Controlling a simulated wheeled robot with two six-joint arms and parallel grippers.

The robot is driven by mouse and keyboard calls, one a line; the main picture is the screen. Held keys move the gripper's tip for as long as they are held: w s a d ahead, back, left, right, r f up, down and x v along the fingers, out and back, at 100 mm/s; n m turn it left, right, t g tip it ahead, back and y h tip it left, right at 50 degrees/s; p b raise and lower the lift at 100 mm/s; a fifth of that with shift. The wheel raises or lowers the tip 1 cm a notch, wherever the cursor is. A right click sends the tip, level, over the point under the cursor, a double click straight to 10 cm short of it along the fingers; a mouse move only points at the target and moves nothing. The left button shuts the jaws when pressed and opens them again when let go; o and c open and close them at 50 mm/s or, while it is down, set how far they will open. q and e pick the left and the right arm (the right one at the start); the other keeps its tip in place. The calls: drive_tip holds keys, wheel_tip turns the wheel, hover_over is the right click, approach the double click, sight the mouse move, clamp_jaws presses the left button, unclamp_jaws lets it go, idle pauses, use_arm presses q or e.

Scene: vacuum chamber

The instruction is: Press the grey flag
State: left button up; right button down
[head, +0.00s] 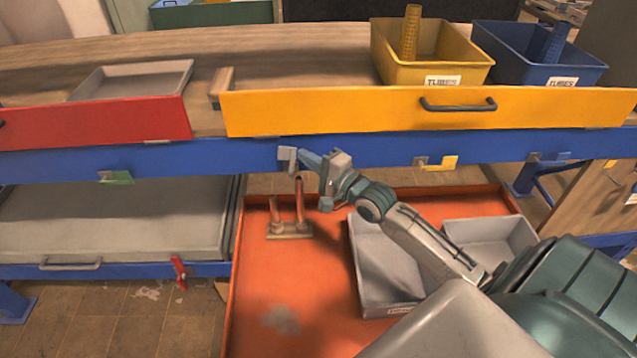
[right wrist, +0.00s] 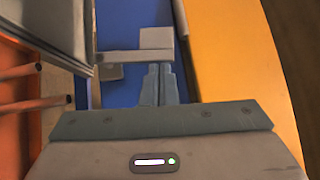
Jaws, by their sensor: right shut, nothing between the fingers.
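The grey flag (head: 287,154) sticks out from the blue beam below the yellow drawer front. It shows in the right wrist view (right wrist: 156,38) as a small grey plate joined to a grey bar. My right gripper (head: 304,157) is shut and empty, with its fingertips pointing left at the flag, very close to its right side. In the right wrist view the closed fingers (right wrist: 158,76) end right at the flag; I cannot tell whether they touch it. My left gripper is not in view.
A green flag (head: 116,178), a yellow flag (head: 442,163) and a blue flag (head: 548,158) sit along the same beam. A red flag (head: 180,272) is lower left. An orange tray (head: 290,318) with grey bins and a stand with upright pegs (head: 290,230) lies below the arm.

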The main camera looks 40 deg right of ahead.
drive_tip(key=shift+w+a+r+n+g+p, duration=0.3)
drive_tip(key=shift+a+n+g+p, duration=0.25)
drive_tip(key=shift+p, duration=0.2)
drive_tip(key=shift+d, duration=0.1)
